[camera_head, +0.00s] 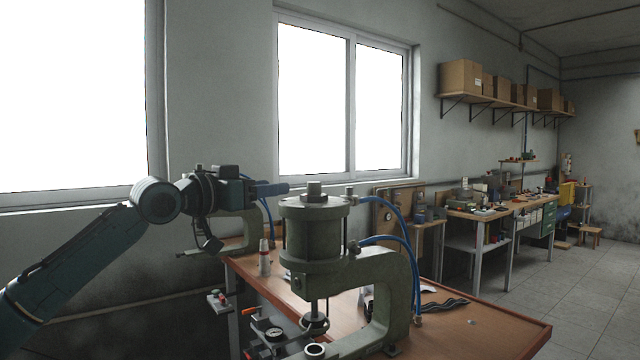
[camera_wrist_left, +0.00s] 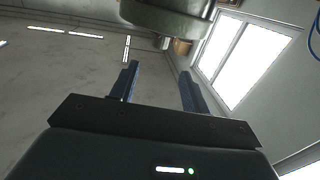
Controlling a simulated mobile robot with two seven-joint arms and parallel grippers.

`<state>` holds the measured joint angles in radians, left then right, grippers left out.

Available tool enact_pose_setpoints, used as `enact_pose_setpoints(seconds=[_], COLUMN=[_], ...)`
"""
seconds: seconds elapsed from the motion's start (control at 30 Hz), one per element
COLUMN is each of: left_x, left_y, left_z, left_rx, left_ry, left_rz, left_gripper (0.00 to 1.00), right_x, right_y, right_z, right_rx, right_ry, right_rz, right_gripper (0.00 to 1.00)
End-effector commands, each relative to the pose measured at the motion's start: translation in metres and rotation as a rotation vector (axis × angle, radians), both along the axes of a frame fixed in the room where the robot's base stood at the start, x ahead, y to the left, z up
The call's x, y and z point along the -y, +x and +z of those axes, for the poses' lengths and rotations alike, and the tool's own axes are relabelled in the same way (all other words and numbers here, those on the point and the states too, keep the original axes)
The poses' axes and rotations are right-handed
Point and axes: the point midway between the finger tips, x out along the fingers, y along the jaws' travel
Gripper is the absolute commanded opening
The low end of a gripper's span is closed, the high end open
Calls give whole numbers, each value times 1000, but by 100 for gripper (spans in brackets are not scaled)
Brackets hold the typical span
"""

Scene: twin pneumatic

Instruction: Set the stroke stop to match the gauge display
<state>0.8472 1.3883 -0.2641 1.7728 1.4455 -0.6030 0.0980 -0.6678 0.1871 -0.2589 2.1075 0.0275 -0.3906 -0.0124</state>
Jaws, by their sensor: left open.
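A green C-frame pneumatic press (camera_head: 402,290) stands on the bench, its wide cylinder on top. A square-headed grey piece (camera_head: 314,188), which may be the stroke stop, sits on top of the cylinder. In the left wrist view my open blue fingers (camera_wrist_left: 160,88) show below a grey-green cylindrical part (camera_wrist_left: 168,14). My right gripper is out of view.
A second green frame (camera_head: 240,232) stands behind my left wrist. Blue air hoses (camera_head: 400,240) loop along the press's right side. Workbenches and shelved boxes (camera_head: 462,77) are farther right.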

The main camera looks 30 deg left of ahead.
Motion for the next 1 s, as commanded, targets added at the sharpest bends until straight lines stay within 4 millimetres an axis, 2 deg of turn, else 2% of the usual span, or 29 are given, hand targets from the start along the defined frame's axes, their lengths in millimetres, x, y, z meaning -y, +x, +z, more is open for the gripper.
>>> enact_pose_setpoints(seconds=[0.17,0.4,0.6,0.8,1.0], left_x=[8,21,27,31,31], left_y=[28,78,109,121,122], left_z=[6,5,2,0,-1], left_rx=[1,-2,-1,-3,-1], left_ry=[-5,-4,-2,2,2], left_rz=[-5,-4,-3,-2,-2], left_gripper=[47,47,47,47,47], right_x=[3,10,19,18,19], right_y=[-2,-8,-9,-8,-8], right_z=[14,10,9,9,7], right_rx=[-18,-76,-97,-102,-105], right_ry=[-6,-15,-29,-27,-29], right_rz=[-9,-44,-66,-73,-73], right_gripper=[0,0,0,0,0])
